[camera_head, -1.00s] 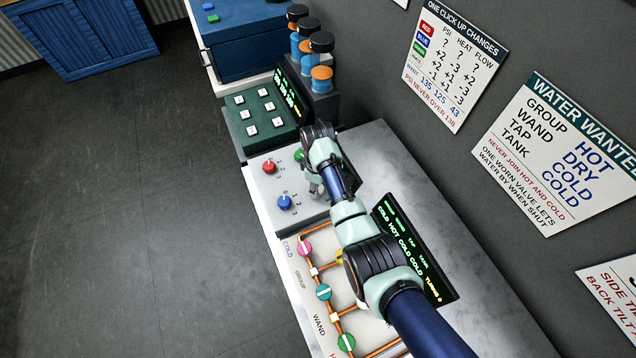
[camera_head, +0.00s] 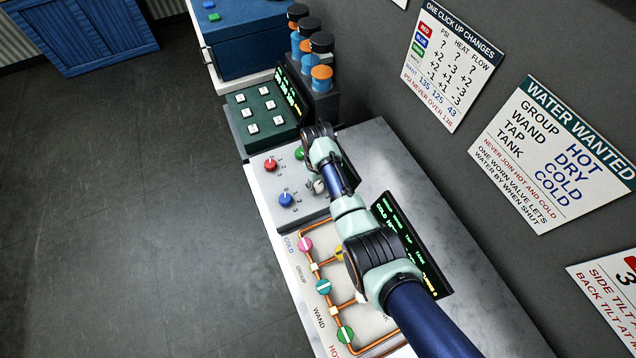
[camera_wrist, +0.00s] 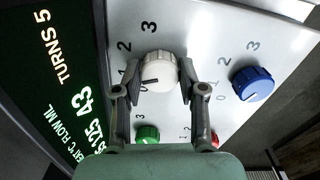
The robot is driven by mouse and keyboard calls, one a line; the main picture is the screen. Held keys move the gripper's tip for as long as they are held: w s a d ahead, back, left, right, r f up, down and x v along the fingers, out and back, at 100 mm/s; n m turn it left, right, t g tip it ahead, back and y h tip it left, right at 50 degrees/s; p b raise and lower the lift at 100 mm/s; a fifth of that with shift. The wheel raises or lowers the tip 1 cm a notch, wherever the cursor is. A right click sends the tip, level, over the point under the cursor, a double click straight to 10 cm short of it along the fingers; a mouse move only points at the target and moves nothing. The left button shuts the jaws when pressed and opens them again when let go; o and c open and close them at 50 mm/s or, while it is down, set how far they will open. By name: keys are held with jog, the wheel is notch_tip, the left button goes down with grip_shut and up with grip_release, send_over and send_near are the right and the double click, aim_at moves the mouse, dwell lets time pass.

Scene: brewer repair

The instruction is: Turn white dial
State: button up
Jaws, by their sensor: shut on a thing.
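The white dial (camera_wrist: 158,72) stands on the pale panel in the wrist view, with numbers around its left and upper sides. Its dark pointer line faces left and slightly down, near the low numbers; the exact number is hard to tell. My gripper (camera_wrist: 159,80) has one finger on each side of the white dial and is shut on it. In the head view my gripper (camera_head: 319,186) is low over the panel, and my arm mostly hides the white dial.
A blue dial (camera_wrist: 252,83) is right of my gripper; a green dial (camera_wrist: 148,134) and red dial (camera_wrist: 214,139) are below. A dark display (camera_wrist: 60,85) shows "TURNS 5" and "125 43". In the head view, a pipe board (camera_head: 371,326) and button box (camera_head: 262,112) flank the panel.

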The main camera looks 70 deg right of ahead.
aim_at(318, 185)
jog(key=o, duration=1.1)
jog(key=shift+o, duration=0.2)
notch_tip(318, 185, up, 12)
